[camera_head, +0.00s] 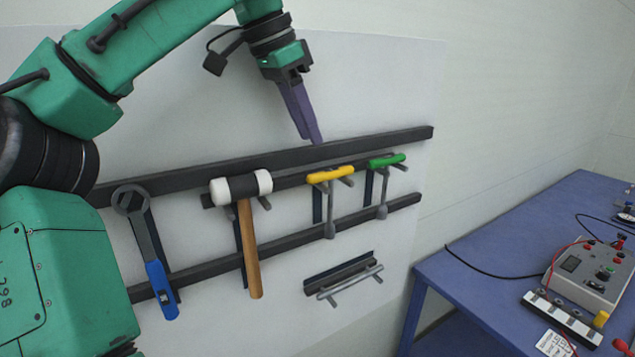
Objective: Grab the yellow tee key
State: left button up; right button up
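The yellow tee key (330,175) hangs on the wall rack, its yellow crossbar on top and its grey shaft pointing down. It hangs between the mallet and the green tee key (387,161). My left gripper (315,141) is above the yellow tee key and a little left of its crossbar in the picture, pointing down. Its purple fingers look close together, seen from the side, and I cannot tell whether a gap lies between them. I see nothing held in it. The yellow tee key appears apart from the fingers. My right gripper is not in view.
A mallet (250,235) and a blue-handled wrench (152,255) hang to the left on the dark rack rails (410,135). A grey bar holder (350,282) sits below. A blue table (500,260) with a control box (592,275) stands at right.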

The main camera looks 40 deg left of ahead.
aim_at(326, 171)
pick_arm(q)
jog(key=x, duration=0.5)
jog(key=shift+d, duration=0.2)
jog(key=x, duration=0.2)
jog(key=p+x, duration=0.1)
jog(key=x, duration=0.3)
jog(key=shift+w+a+f, duration=0.2)
jog(key=shift+w+a, duration=0.05)
jog(key=shift+w, duration=0.15)
jog(key=shift+w+d+f, duration=0.1)
jog(key=shift+w+f, duration=0.05)
jog(key=shift+f, duration=0.15)
jog(key=shift+w+f, duration=0.1)
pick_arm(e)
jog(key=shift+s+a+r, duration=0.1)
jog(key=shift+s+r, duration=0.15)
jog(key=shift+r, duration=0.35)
pick_arm(q)
jog(key=c, duration=0.5)
